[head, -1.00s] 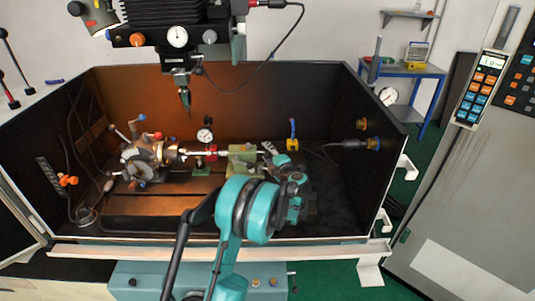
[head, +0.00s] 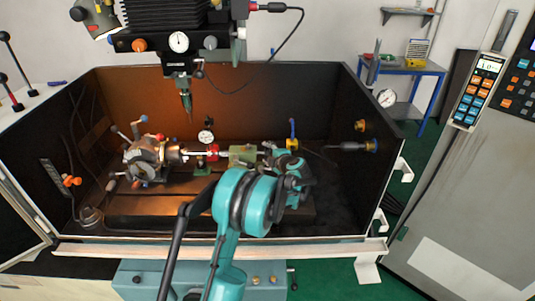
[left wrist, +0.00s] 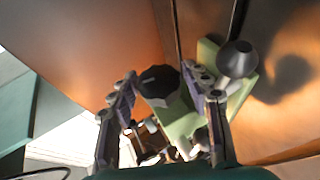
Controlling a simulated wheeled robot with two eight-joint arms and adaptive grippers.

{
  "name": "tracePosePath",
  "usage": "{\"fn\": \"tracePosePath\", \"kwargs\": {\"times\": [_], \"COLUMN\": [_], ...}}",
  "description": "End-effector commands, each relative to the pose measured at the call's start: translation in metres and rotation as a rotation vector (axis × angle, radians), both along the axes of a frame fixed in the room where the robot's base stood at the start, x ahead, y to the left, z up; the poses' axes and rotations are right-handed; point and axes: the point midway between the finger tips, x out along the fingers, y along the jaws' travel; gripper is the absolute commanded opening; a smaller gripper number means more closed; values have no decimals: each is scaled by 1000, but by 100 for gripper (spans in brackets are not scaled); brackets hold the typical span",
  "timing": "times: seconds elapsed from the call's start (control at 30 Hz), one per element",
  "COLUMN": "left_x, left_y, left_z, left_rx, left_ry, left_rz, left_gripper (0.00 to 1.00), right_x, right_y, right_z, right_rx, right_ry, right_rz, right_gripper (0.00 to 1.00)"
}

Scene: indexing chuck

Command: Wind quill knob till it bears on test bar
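The green tailstock (head: 243,153) stands on the machine bed at the right end of the test bar (head: 205,153), which runs from the chuck (head: 146,156) on the left. My left gripper (head: 275,152) is at the tailstock's right end, and the gripper hides that end in the head view. In the left wrist view, a black faceted knob (left wrist: 158,85) is between the spread fingers of my left gripper (left wrist: 160,80). Narrow gaps seem to show on both sides. The green tailstock body (left wrist: 200,112) lies behind it. Whether the quill touches the bar cannot be told. My right gripper is not in view.
A grey ball-ended lever (left wrist: 237,60) stands close to the right finger. A dial gauge (head: 206,136) is behind the bar, and a machine head (head: 178,50) hangs above. The dark enclosure walls (head: 350,105) surround the bed.

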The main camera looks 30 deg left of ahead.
Motion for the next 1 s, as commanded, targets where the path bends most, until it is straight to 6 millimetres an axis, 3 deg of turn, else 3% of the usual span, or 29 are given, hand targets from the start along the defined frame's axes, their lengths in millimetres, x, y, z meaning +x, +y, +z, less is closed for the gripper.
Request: {"fn": "tracePosePath", "kwargs": {"times": [0.27, 0.7, 1.0], "left_x": [-4, -49, -63], "left_y": [-6, -74, -92], "left_z": [3, 35, 44], "left_rx": [1, 0, 0], "left_ry": [0, 0, 0], "left_rz": [-1, -3, 0], "left_gripper": [48, 48, 48], "right_x": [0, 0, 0], "right_y": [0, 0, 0], "right_z": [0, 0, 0], "right_rx": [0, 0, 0], "right_ry": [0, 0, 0], "right_rz": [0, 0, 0], "right_gripper": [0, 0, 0]}}
